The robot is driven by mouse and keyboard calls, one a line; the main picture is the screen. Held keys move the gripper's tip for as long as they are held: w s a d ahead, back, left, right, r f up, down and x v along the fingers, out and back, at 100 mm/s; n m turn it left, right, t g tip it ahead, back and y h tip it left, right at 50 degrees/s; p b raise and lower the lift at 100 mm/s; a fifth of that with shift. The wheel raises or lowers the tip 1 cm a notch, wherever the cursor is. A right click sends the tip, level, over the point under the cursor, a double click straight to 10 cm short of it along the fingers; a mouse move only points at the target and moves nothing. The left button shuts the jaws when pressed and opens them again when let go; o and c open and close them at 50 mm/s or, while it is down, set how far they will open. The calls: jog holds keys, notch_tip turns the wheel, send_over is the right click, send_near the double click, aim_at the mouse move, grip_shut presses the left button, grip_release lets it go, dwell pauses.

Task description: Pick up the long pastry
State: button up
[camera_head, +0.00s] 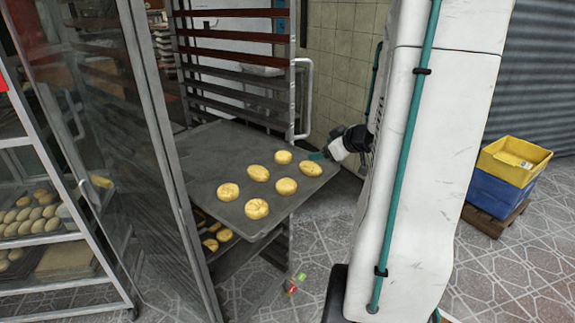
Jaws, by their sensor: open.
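A dark tray (221,146) sticks out of the rack and bears several golden pastries. They look round to slightly oval, such as the one at the front (256,208), the middle one (286,186) and the back one (283,157). None stands out clearly as long. A longer-looking yellow piece (101,181) shows behind the glass at the left. My gripper (320,156) is at the tray's far right edge, beside the rightmost pastry (311,168). It is small and partly hidden, open, with nothing seen in it.
The metal rack (235,55) has a handle (305,100) close behind my gripper. More pastries (224,235) lie on a lower tray. A glass door (110,130) and a bread rack (60,240) stand left. Yellow (512,160) and blue (500,190) crates stand right.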

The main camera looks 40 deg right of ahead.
aim_at(316, 167)
jog(key=s+f+y, duration=0.3)
jog(key=shift+s+a+f+t, duration=0.2)
jog(key=shift+s+a+t, duration=0.1)
jog(key=shift+a, duration=0.1)
jog(key=x, duration=0.7)
jog(key=shift+d+f, duration=0.15)
jog(key=shift+f, duration=0.05)
jog(key=shift+c, duration=0.3)
jog(key=c, duration=1)
